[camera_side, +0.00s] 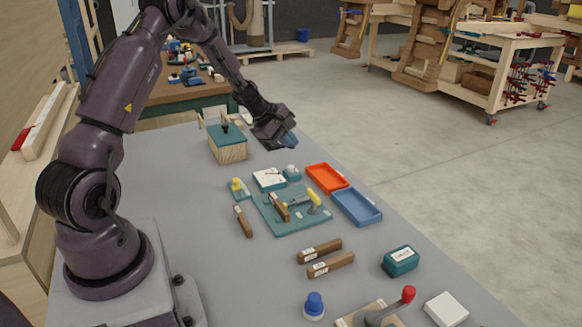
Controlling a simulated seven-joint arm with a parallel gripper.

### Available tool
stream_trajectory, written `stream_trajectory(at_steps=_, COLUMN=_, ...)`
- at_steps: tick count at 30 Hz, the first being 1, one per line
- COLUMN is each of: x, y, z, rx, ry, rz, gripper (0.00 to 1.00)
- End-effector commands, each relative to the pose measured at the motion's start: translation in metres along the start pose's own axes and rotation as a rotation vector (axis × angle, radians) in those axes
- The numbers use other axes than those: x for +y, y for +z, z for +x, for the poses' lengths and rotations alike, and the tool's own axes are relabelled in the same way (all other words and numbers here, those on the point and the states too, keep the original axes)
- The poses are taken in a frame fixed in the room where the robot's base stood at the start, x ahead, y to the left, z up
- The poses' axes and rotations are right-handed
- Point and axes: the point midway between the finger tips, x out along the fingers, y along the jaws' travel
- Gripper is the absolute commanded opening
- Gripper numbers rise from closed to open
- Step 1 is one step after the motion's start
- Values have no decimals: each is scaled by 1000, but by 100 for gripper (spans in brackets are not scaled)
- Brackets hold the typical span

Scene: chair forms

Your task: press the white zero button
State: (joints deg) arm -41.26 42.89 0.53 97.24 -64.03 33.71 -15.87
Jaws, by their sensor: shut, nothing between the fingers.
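A small white knob-like piece on a teal base (291,171) stands on the grey table, next to a white plate (268,180) with a teal edge. It looks like the white button; no zero can be read on it at this size. My gripper (290,141) hangs in the air above and behind this piece, apart from it. Its bluish fingers are shut with nothing between them.
Nearby are a teal-lidded wooden box (228,145), an orange tray (327,178), a blue tray (357,207) and a teal board (275,222) with tools. A blue button (314,304) and a red-knobbed lever (408,294) stand in front.

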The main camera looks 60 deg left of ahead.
Motion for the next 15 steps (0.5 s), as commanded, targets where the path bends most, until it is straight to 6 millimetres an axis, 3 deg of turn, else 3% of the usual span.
stream_trajectory(at_steps=1, x=6, y=-19, z=11, rx=18, ry=42, rz=-100, gripper=0)
stream_trajectory(at_steps=4, x=26, y=-38, z=20, rx=46, ry=137, rz=-258, gripper=0)
stream_trajectory(at_steps=9, x=56, y=-47, z=11, rx=67, ry=248, rz=-395, gripper=0)
stream_trajectory(at_steps=15, x=56, y=-49, z=11, rx=75, ry=260, rz=-444, gripper=0)
